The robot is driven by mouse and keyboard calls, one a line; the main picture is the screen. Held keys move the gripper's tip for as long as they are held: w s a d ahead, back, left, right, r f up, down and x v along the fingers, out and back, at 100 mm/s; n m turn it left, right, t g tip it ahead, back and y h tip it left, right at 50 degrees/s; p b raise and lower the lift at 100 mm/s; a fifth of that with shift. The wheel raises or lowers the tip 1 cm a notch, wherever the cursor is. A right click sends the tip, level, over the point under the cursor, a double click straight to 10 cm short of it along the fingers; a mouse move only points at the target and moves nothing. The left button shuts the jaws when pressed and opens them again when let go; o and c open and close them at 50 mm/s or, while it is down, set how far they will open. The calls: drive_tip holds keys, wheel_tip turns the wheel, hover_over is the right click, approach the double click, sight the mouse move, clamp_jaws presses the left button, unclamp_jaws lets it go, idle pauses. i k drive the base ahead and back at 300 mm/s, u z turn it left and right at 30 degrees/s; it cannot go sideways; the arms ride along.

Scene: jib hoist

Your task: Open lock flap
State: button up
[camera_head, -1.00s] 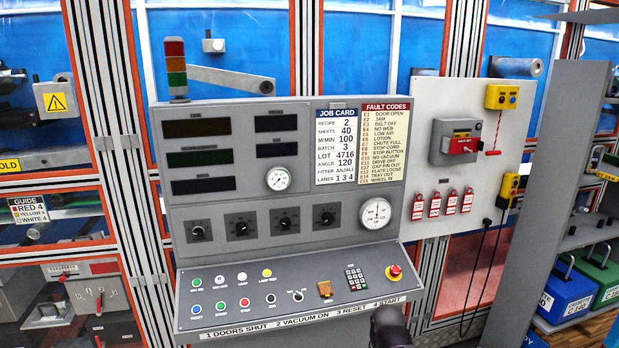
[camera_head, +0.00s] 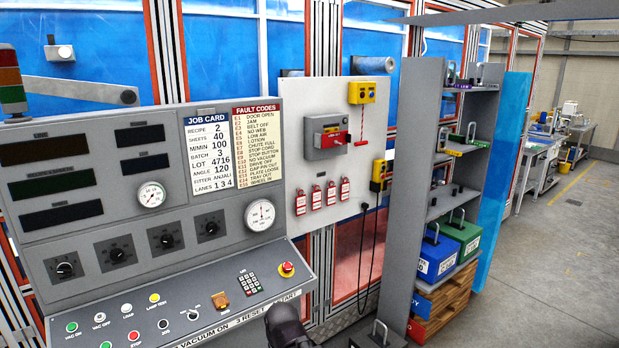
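A grey switch box (camera_head: 322,137) with a red part (camera_head: 336,139) on its front is fixed to the white panel (camera_head: 368,118) right of the control console. This may be where the lock flap is, but I cannot pick out a flap for certain or tell whether it is open. A dark rounded part of my arm shows at the bottom edge, in front of the console. My gripper's fingers do not show, and nothing of mine touches the box.
The control console (camera_head: 150,262) with buttons and a red emergency stop (camera_head: 287,269) fills the left. Yellow boxes (camera_head: 362,92) and a hanging dark cable are on or near the panel. A grey shelf unit (camera_head: 410,180) stands to its right. Open floor (camera_head: 560,255) lies beyond.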

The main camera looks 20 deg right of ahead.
sight(329, 141)
drive_tip(key=k, duration=0.65)
drive_tip(key=z, duration=0.6)
drive_tip(key=i, duration=1.65)
drive_tip(key=u, duration=0.4)
